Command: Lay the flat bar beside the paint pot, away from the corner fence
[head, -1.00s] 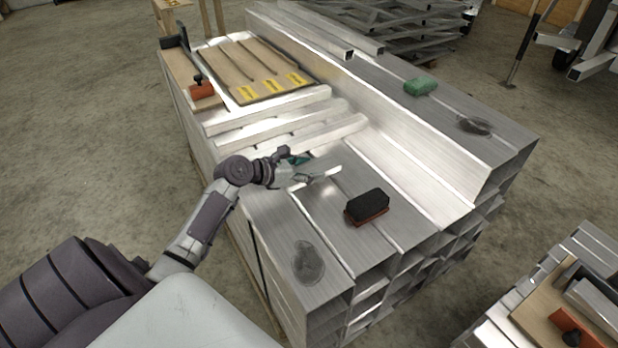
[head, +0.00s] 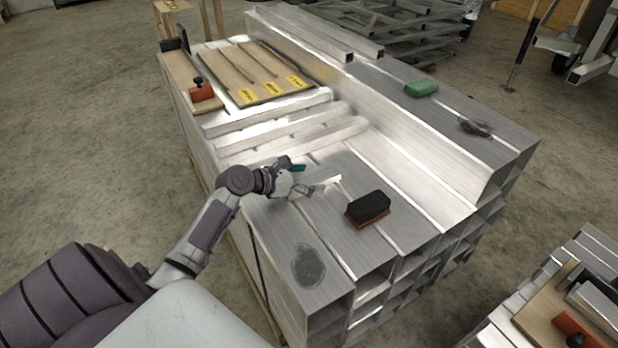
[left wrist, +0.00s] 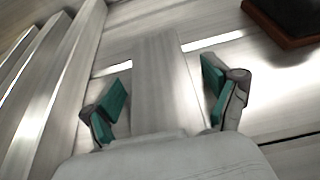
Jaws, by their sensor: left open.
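A short pale flat bar (head: 328,182) lies on top of the stacked aluminium tubes, just right of my left gripper. In the left wrist view the flat bar (left wrist: 158,60) runs lengthwise between the finger pads. My left gripper (head: 301,179) is open, its teal pads apart on either side of the bar with gaps showing. It also shows in the left wrist view (left wrist: 166,98). A dark upright fence (head: 182,46) stands at the far left of the stack; I cannot tell if it is the corner fence. I cannot make out a paint pot. My right gripper is not in view.
A black block with an orange base (head: 368,208) sits right of the bar. A green block (head: 421,89) lies on the raised tubes behind. Loose square tubes (head: 290,134) lie beyond the gripper. A dark smudge (head: 308,266) marks the clear near end.

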